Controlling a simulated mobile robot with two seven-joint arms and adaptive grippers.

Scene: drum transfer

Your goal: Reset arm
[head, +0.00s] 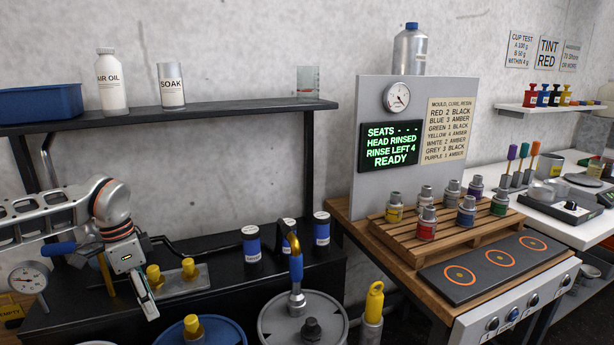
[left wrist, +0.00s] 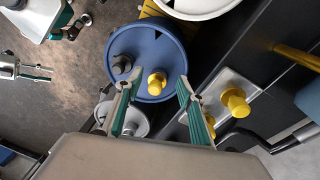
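My left gripper (head: 146,298) hangs from the left arm over the front of the dark bench in the head view, fingers pointing down. In the left wrist view the left gripper (left wrist: 160,80) has its two green-padded fingers spread, with nothing between them. Beyond its fingertips is a blue drum (left wrist: 142,45) with a yellow plug (left wrist: 157,83), apart from the fingers. A metal plate with yellow knobs (head: 182,280) lies just right of the gripper in the head view. My right gripper (left wrist: 35,73) seems to show at the left edge of the wrist view, too small to tell its opening.
A dial gauge (head: 29,278) is left of the gripper. A shelf (head: 200,111) runs above the arm. Blue-labelled cans (head: 251,244) stand farther along the bench. A pallet of small pots (head: 440,228) is right.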

